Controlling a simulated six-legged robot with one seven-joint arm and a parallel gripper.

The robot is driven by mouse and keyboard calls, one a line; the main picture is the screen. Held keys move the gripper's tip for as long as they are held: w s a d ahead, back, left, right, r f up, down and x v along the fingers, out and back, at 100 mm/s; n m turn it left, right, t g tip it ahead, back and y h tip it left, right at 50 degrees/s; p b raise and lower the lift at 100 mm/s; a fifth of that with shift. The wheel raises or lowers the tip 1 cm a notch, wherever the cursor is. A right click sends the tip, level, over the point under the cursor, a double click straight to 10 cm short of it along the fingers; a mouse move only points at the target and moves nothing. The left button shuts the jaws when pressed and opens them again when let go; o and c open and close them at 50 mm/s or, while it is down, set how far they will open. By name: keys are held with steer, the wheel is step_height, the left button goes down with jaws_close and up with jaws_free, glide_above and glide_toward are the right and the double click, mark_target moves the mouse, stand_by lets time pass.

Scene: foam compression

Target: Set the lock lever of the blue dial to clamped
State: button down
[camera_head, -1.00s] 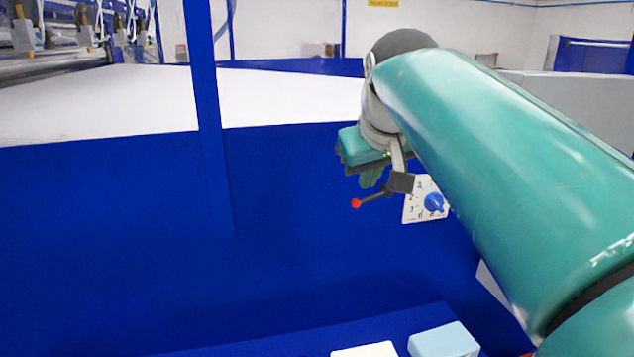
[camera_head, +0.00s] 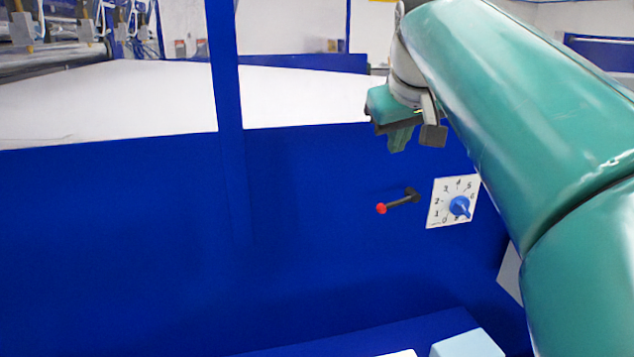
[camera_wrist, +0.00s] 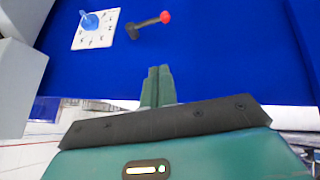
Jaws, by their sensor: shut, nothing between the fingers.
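The blue dial (camera_head: 459,206) sits on a white numbered plate (camera_head: 438,211) on the blue panel. The lock lever (camera_head: 400,202) is a dark arm with a red ball end, left of the plate. Its red ball points left and slightly down from its pivot. In the wrist view, which is turned over, the blue dial (camera_wrist: 89,22) and the lever (camera_wrist: 148,25) show at the top, with the red ball to the right. My gripper (camera_head: 397,143) is above the lever and apart from it. Its fingers (camera_wrist: 157,85) are together and empty.
A blue upright post (camera_head: 228,120) stands left of the lever. A white surface (camera_head: 120,100) lies behind the panel's top edge. A pale blue block (camera_head: 467,345) lies at the bottom. The panel left of the lever is clear.

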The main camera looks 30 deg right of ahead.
glide_above(397, 201)
steer(key=a, duration=0.3)
steer(key=f, duration=0.9)
steer(key=shift+w+d, duration=0.25)
steer(key=f, duration=0.1)
steer(key=s+f, duration=0.1)
steer(key=f, duration=0.1)
steer(key=shift+d, duration=0.1)
steer(key=shift+w+f, duration=0.1)
steer(key=shift+f, duration=0.05)
